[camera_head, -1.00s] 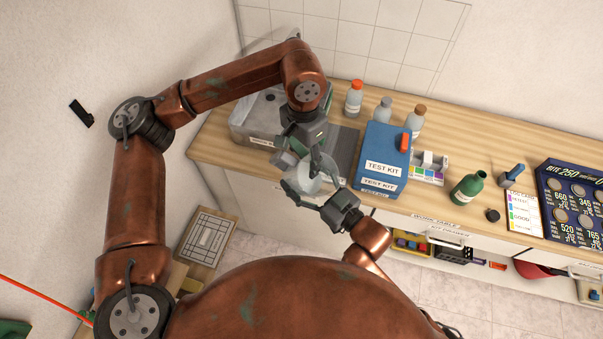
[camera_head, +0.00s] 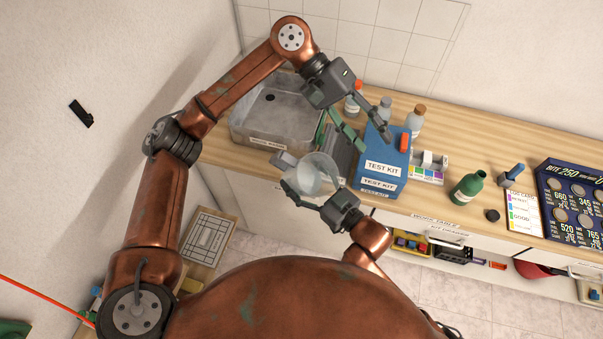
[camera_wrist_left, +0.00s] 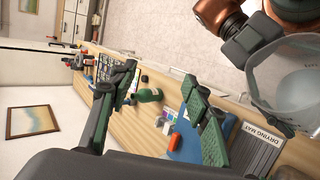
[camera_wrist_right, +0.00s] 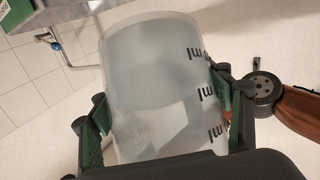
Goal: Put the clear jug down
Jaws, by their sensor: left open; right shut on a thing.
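The clear jug (camera_head: 316,175) is a see-through vessel held in front of the counter edge, near the drying mat. My right gripper (camera_head: 322,202) is shut on it. In the right wrist view the jug (camera_wrist_right: 155,85) fills the space between the fingers, with dark "ml" marks on its side. It also shows at the right edge of the left wrist view (camera_wrist_left: 292,85). My left gripper (camera_head: 368,140) is open and empty, in the air by the blue test kit. The grey drying mat (camera_wrist_left: 254,150), with its printed label, lies on the counter, partly hidden in the head view.
A grey rinse basin (camera_head: 240,122) stands at the counter's left end. The blue test kit (camera_head: 376,170), several bottles, a green bottle (camera_head: 466,189) and a dark blue board (camera_head: 575,200) stand to the right. Bare wood (camera_head: 438,200) shows between the kit and green bottle.

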